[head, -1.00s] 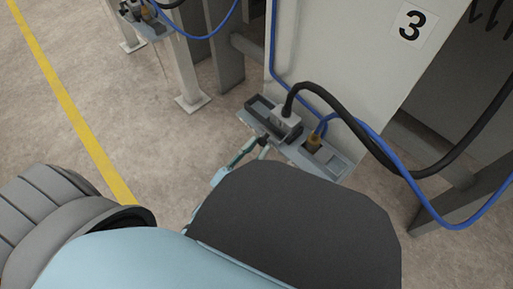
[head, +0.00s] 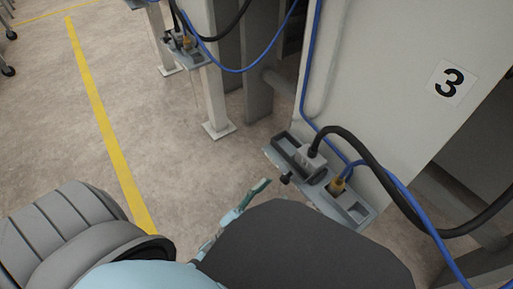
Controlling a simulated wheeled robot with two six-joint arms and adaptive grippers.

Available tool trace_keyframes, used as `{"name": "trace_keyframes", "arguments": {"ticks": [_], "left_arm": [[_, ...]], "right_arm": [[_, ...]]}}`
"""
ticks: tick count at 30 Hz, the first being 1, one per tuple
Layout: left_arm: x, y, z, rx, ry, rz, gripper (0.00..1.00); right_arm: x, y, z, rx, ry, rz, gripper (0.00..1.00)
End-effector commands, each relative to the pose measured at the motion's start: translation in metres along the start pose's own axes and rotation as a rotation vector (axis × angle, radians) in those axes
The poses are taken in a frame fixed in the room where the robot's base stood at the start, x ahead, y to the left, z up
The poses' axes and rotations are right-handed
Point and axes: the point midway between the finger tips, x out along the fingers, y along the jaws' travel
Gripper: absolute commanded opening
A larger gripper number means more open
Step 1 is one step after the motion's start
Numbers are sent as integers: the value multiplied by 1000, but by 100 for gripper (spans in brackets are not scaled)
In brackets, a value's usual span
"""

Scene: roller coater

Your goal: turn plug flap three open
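The plug station under the "3" sign (head: 449,84) is a grey bracket (head: 357,213) fixed low on a pale machine panel. A grey plug housing (head: 312,163) with a thick black cable sits in it, beside a yellowish connector (head: 337,186) with a blue cable. A dark slotted frame lies at its left end, and a small dark knob (head: 286,178) sticks out in front. I cannot tell how far the flap is turned. My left gripper (head: 258,190) shows only as a thin teal finger, left of and apart from the knob; my arm hides the rest. My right gripper is out of view.
Another plug station (head: 185,50) with black and blue cables stands at the back left. A white post (head: 216,105) stands between the two. Loose cables arc across the right side.

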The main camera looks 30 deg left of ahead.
Motion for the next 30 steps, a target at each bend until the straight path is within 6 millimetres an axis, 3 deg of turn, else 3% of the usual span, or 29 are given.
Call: {"name": "trace_keyframes", "arguments": {"ticks": [3,9,13,22,26,30], "left_arm": [[-35,0,2,-1,-7,0,40],[-80,-1,1,0,-4,-3,40],[-90,-1,0,0,-1,-3,40],[-88,-2,5,4,-26,-7,40],[-74,-15,44,30,-220,-46,40],[-75,-42,115,45,-669,-140,40]], "right_arm": [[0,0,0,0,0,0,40],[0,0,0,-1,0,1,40],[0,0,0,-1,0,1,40],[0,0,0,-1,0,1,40],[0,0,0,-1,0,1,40],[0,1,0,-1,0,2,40]]}}
